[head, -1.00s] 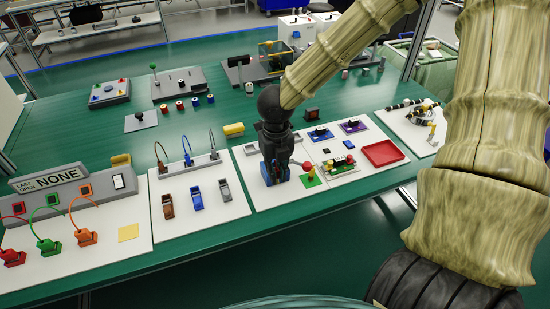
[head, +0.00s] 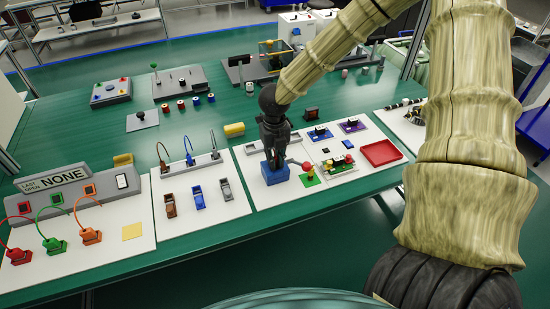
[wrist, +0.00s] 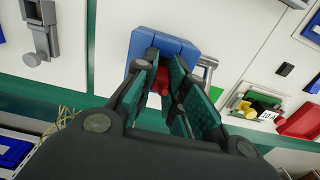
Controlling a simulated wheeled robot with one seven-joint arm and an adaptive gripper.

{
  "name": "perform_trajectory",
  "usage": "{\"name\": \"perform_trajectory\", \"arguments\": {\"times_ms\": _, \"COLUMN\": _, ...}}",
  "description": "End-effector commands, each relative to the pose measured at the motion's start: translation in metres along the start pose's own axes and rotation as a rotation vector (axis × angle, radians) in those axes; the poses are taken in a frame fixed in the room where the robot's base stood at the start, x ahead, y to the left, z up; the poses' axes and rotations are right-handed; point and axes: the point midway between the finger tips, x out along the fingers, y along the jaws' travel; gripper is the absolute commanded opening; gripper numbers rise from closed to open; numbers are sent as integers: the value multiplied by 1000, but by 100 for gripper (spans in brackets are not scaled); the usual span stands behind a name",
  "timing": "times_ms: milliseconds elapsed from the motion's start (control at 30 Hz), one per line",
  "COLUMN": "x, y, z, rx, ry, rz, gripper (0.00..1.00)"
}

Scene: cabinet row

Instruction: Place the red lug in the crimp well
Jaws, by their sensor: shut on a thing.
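The red lug (wrist: 164,79) shows as a small red piece between my finger pads in the wrist view. My gripper (head: 273,163) is shut on it. The fingertips are right at the blue block (head: 275,175), which also shows ahead of the fingers in the wrist view (wrist: 168,44). I take this block to be the crimp station with the well. The well's opening is hidden behind my fingers, and I cannot tell whether the lug is inside it. In the head view the lug itself is hidden by the gripper.
A grey lever with a red knob (head: 306,166) stands close to the block's right side, near a green pad (head: 311,180). A red tray (head: 382,153) lies further right. Brown, blue and grey clips (head: 199,196) lie to the left. White board is bare in front of the block.

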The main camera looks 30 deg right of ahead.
Motion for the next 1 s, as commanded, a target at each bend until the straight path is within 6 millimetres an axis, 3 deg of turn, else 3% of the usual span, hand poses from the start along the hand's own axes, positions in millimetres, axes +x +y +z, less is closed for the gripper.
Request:
{"name": "perform_trajectory", "arguments": {"times_ms": 433, "x": 7, "y": 0, "z": 0, "rx": 0, "ry": -1, "rz": 1, "gripper": 0}}
{"name": "perform_trajectory", "arguments": {"times_ms": 467, "x": 7, "y": 0, "z": 0, "rx": 0, "ry": -1, "rz": 1, "gripper": 15}}
{"name": "perform_trajectory", "arguments": {"times_ms": 567, "x": 6, "y": 0, "z": 0, "rx": 0, "ry": -1, "rz": 1, "gripper": 34}}
{"name": "perform_trajectory", "arguments": {"times_ms": 1000, "x": 1, "y": 0, "z": 0, "rx": 1, "ry": -1, "rz": 1, "gripper": 35}}
